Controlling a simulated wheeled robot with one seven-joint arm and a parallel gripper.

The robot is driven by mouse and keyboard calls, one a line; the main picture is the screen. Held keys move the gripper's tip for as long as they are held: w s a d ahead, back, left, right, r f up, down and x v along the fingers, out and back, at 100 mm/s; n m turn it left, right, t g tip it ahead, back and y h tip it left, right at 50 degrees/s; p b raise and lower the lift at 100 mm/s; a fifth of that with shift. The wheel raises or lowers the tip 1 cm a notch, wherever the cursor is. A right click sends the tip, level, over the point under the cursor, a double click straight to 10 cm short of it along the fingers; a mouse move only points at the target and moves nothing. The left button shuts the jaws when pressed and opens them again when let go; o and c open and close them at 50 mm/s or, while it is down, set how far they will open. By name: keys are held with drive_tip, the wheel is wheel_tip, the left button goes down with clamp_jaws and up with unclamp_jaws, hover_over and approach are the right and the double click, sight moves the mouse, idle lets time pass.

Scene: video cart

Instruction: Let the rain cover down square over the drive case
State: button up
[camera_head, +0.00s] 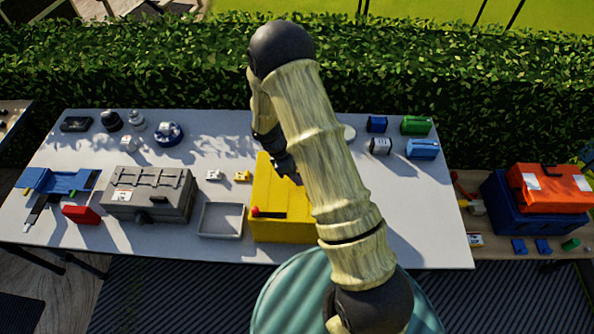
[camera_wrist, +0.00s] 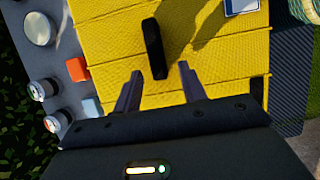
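A yellow box-shaped cover (camera_head: 285,228) stands on the table right of centre, partly hidden behind my arm. It fills much of the wrist view (camera_wrist: 110,35), where a black upright handle (camera_wrist: 153,50) rises from its top. My gripper (camera_head: 288,172) is over the cover's far part. In the wrist view its two fingers (camera_wrist: 160,75) are apart, with the handle in line with the gap between them and no finger clearly touching it. What lies under the cover is hidden. A grey case with rails on top (camera_head: 148,195) stands to the left; I cannot tell whether it is the drive case.
An empty grey tray (camera_head: 221,220) stands close left of the cover, with small white and yellow blocks (camera_head: 242,176) behind it. Small blue and green cases (camera_head: 415,125) stand at the back right. An orange case (camera_head: 548,187) sits on a blue one at far right. The table's front right is clear.

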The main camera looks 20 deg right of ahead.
drive_tip(key=b+v, duration=0.3)
drive_tip(key=v, duration=1.4)
drive_tip(key=shift+r, duration=0.25)
drive_tip(key=shift+d, duration=0.1)
drive_tip(key=s+d+r+m+t+y, duration=0.1)
drive_tip(key=s+d+m+t+y, duration=0.1)
drive_tip(key=s+m, duration=0.5)
drive_tip(key=s+d+r+m+t+y, duration=0.1)
drive_tip(key=s+d+m+t+y, duration=0.1)
drive_tip(key=s+d+m, duration=0.2)
drive_tip(key=s+m, duration=0.3)
drive_tip(key=s, duration=0.2)
drive_tip(key=shift+s+r, duration=0.15)
drive_tip(key=shift+r, duration=0.1)
